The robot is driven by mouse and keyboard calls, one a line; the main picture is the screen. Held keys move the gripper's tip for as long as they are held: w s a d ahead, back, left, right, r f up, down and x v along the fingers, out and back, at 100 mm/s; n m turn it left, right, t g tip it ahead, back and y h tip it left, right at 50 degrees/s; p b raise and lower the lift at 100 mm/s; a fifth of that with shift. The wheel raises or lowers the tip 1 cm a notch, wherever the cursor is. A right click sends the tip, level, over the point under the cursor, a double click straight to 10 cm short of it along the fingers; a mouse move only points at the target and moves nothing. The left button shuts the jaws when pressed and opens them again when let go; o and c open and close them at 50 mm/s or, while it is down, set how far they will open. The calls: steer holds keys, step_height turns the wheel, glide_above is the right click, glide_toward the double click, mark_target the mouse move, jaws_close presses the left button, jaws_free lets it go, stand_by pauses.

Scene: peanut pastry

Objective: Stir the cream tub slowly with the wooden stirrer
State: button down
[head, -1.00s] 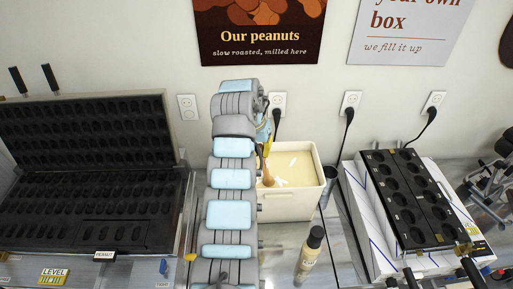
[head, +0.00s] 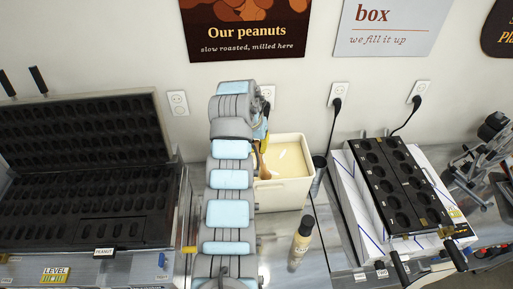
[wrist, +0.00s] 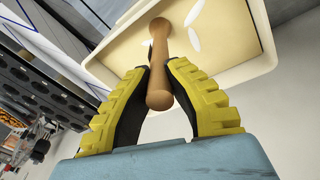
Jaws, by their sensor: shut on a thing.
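The cream tub (head: 283,194) is a pale square container behind my arm, filled with yellowish cream (head: 288,160). It also shows at the top of the wrist view (wrist: 262,30). The wooden stirrer (wrist: 159,60) is held between the yellow fingers of my gripper (wrist: 160,88), and its far end reaches down to the cream. In the head view the stirrer (head: 264,166) stands tilted at the tub's left side. My gripper is shut on its handle. My arm hides the tub's left part, and the stirrer's lower tip cannot be seen clearly.
A bottle (head: 301,242) stands in front of the tub, and a dark cylinder (head: 318,175) stands at its right. An open black mould iron (head: 90,205) is at left. Another black mould plate (head: 395,185) sits at right, with handles jutting forward.

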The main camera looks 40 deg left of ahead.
steer(key=shift+w+a+b, duration=0.15)
steer(key=shift+w+b, duration=0.95)
steer(key=shift+w, duration=1)
steer(key=s+a+b, duration=0.1)
steer(key=s+a, duration=0.3)
steer(key=s, duration=0.1)
steer(key=shift+s+a+b, duration=0.15)
steer(key=shift+a+b, duration=0.15)
steer(key=shift+b, duration=0.05)
